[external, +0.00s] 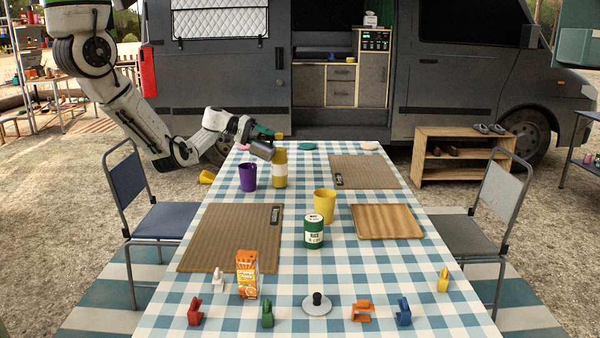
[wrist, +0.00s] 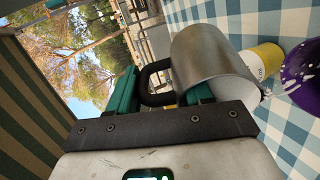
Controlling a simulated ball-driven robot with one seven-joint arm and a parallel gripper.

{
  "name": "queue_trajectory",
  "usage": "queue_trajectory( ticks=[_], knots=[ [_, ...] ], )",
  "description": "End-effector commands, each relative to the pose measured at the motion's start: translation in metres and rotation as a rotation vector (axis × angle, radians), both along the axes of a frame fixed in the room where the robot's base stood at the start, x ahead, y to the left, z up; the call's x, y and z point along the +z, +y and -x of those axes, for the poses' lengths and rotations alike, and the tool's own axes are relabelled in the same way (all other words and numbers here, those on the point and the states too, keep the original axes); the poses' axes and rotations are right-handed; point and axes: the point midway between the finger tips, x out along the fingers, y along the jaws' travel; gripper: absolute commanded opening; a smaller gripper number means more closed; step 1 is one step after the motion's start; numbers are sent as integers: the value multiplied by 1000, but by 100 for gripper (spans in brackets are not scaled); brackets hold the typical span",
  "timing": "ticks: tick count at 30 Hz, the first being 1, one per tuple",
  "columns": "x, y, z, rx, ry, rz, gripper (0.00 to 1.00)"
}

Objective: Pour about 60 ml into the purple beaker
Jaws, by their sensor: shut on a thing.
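My gripper (external: 248,132) is shut on the dark handle of a grey metal jug (external: 262,150). It holds the jug in the air, tilted, at the far left of the table. The purple beaker (external: 248,177) stands upright on the cloth, below and slightly left of the jug. In the wrist view my gripper (wrist: 160,92) has its teal fingers at the handle, and the jug (wrist: 210,65) leans toward the purple beaker (wrist: 303,76) at the right edge. A small pale mark shows near the jug's lip; I cannot tell if it is liquid. The levels inside are hidden.
A yellow cup (external: 324,206), green tin (external: 314,232) and orange carton (external: 247,273) stand nearer. Woven mats (external: 232,238) and a wooden board (external: 386,221) lie on the table (external: 440,270).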

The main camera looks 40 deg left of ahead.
Motion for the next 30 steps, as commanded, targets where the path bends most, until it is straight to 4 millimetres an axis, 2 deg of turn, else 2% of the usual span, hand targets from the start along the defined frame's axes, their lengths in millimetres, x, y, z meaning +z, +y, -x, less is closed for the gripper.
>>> queue_trajectory(
  ticks=[30],
  knots=[
    [1, 14, 11, 0, -57, 107, 0]
  ],
)
